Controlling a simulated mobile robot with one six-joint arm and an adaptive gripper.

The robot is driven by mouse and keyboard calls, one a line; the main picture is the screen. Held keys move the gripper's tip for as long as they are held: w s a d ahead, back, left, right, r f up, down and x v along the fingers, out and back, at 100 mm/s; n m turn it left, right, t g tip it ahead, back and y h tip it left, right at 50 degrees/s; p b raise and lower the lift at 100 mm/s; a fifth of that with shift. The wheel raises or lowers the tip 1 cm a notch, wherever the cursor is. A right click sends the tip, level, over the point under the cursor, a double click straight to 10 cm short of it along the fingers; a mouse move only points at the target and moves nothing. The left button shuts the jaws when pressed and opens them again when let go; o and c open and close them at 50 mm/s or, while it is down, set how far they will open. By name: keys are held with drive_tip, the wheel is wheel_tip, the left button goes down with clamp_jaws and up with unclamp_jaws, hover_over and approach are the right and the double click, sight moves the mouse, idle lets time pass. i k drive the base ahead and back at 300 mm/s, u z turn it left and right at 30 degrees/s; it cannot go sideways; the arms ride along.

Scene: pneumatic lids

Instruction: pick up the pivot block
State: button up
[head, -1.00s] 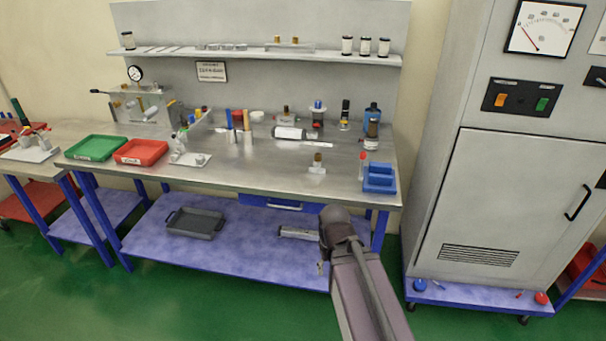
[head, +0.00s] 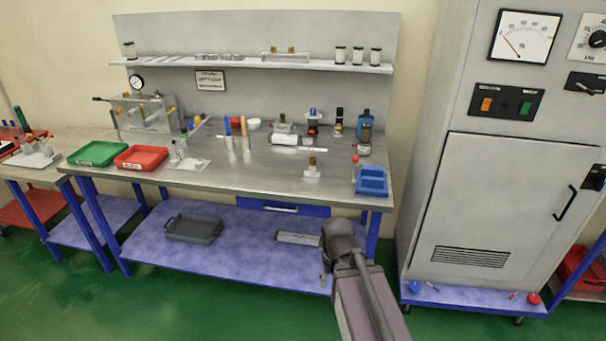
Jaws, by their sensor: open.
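A small pale block with a brownish upright piece on top (head: 312,171) stands near the front of the steel bench, right of its middle. It looks like the pivot block, but it is too small to be sure. A similar pale piece with a brownish top (head: 284,127) stands further back. My arm rises from the bottom of the head view, with a rounded joint in front of the lower shelf. My gripper itself does not show; the arm hides whatever lies beyond that joint.
The steel bench (head: 240,180) carries a blue holder (head: 371,183) at right, bottles behind it, and red (head: 141,158) and green (head: 97,154) trays at left. A grey tray (head: 193,229) lies on the lower shelf. A tall grey cabinet (head: 490,200) stands at right.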

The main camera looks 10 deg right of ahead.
sight(311, 172)
drive_tip(key=z, duration=0.1)
drive_tip(key=i, duration=0.95)
drive_tip(key=u, duration=0.05)
